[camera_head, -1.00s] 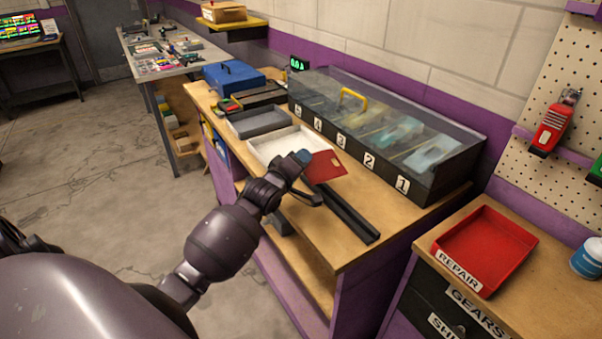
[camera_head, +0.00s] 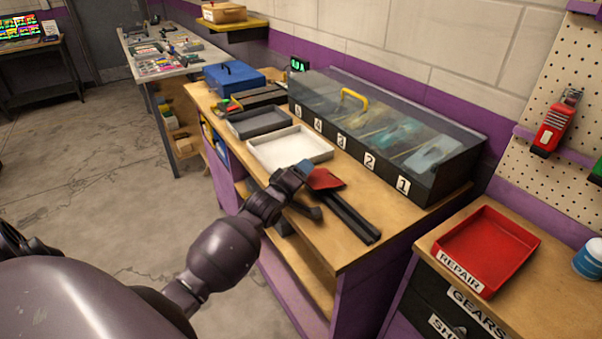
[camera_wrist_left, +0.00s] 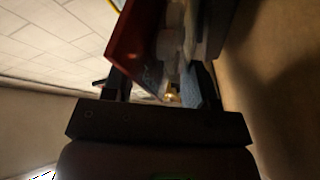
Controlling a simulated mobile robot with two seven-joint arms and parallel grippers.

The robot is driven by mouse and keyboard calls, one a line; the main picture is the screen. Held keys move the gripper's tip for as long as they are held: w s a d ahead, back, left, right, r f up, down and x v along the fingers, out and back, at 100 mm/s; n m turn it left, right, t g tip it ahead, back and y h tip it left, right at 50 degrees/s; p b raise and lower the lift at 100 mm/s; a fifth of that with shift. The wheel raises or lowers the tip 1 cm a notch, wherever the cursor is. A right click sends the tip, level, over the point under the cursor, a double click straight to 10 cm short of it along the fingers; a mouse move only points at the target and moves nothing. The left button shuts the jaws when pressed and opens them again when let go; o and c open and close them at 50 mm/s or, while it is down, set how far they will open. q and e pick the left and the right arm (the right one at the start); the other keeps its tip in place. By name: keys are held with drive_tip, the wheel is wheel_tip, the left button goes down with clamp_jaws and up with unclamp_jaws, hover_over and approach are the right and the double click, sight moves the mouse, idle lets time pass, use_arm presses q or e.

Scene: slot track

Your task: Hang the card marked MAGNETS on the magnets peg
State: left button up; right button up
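A red card (camera_head: 325,179) sits at the tip of my left gripper (camera_head: 305,168), over the front of the bench beside the dark rail. The left gripper looks shut on the card. In the left wrist view the red card (camera_wrist_left: 138,42) stands out tilted from the dark fingers (camera_wrist_left: 160,92); any writing on it is too blurred to read. A pegboard (camera_head: 560,70) stands at the far right with a red tool on it. I cannot tell a magnets peg in these frames. My right gripper is not in view.
A clear-lidded case (camera_head: 390,125) with numbered bays stands behind the card. A white tray (camera_head: 290,147) and a grey tray (camera_head: 260,122) lie to the left. A dark rail (camera_head: 350,217) runs along the bench front. A red REPAIR tray (camera_head: 485,250) stands at right.

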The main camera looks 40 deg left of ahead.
use_arm(q)
drive_tip(key=s, duration=1.2)
drive_tip(key=s+d+f+m+g, duration=0.3)
drive_tip(key=s+d+f+m, duration=0.3)
drive_tip(key=s+f+m, duration=0.1)
drive_tip(key=s+d+f+m+g, duration=0.3)
drive_tip(key=s+d+f+m, duration=0.3)
drive_tip(key=s+f, duration=0.4)
drive_tip(key=shift+s+m+h, duration=0.4)
drive_tip(key=shift+s+m, duration=0.1)
drive_tip(key=shift+s, duration=0.15)
drive_tip(key=shift+d, duration=0.1)
